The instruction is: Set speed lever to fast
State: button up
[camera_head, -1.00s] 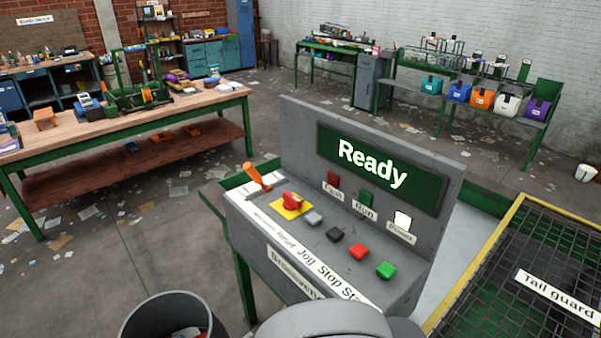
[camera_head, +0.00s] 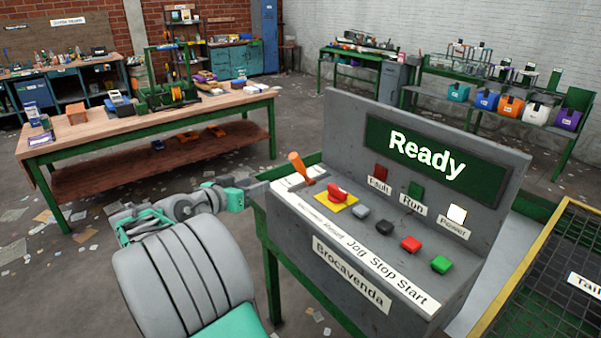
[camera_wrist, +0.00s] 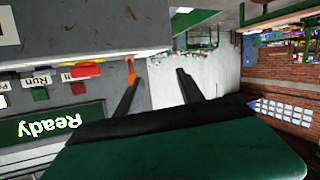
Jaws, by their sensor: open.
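The speed lever (camera_head: 299,166) is an orange handle at the left end of the grey control console (camera_head: 440,290). It leans up and to the left in the head view, over a pale labelled plate. In the wrist view, which is upside down, the orange lever (camera_wrist: 131,72) shows near the tip of one dark finger. My gripper (camera_wrist: 158,75) is open with nothing between its fingers. In the head view my gripper (camera_head: 256,191) is beside the console's left end, just left of the lever. Whether a finger touches the lever cannot be told.
A red knob on a yellow plate (camera_head: 350,206) sits right of the lever, then grey, black, red (camera_head: 411,243) and green buttons. The screen (camera_head: 436,156) reads "Ready". A mesh guard (camera_head: 555,270) stands at the right. A wooden workbench (camera_head: 120,130) stands behind left.

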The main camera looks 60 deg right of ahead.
aim_at(298, 163)
jog(key=s+d+r+m+g, duration=0.1)
jog(key=s, duration=0.1)
jog(key=s+d+r+g+h, duration=0.1)
jog(key=s+d, duration=0.1)
jog(key=s+d+r+m+g+h, duration=0.1)
jog(key=s, duration=0.1)
jog(key=shift+d+m+g, duration=0.3)
jog(key=shift+d, duration=0.05)
jog(key=p+x, duration=0.2)
jog(key=x, duration=0.4)
jog(key=shift+d, duration=0.45)
grip_shut()
